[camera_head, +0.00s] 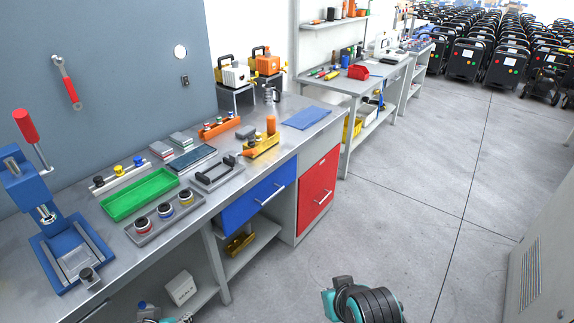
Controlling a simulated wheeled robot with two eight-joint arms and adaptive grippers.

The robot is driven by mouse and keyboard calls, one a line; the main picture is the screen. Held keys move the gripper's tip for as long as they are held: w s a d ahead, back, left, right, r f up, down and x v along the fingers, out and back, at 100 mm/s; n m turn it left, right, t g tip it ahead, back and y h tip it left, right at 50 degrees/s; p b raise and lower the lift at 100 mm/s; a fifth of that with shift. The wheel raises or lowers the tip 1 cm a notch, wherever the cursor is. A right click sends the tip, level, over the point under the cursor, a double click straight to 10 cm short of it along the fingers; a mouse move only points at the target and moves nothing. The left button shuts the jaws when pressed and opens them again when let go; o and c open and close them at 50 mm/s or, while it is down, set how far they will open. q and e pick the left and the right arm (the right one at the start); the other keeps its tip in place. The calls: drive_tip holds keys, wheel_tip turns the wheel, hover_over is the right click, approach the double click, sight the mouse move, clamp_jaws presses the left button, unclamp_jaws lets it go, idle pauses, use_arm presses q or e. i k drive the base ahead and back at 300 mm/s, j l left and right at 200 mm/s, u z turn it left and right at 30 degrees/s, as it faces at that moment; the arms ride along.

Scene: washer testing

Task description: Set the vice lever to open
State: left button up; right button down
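No part is clearly readable as a vice. A grey fixture with black clamp parts (216,172) sits on the workbench, and it may be the vice; its lever position is too small to tell. A blue press (62,245) stands at the left end of the bench. Its lever has a red handle (25,126) that points up and is tilted to the left. My two grippers are not visible. Only teal and black arm parts of mine show at the bottom edge, apart from the bench top.
Blue and red drawers (316,192) face the open floor (400,215). A grey cabinet (520,270) stands at right.

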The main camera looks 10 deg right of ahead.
sight(249, 152)
drive_tip(key=j+z, duration=0.1)
drive_tip(key=i+j+u, duration=0.1)
drive_tip(key=i+j, duration=0.15)
drive_tip(key=i, duration=0.2)
drive_tip(key=i+j+u, duration=0.1)
drive_tip(key=i+j, duration=0.15)
drive_tip(key=i, duration=0.15)
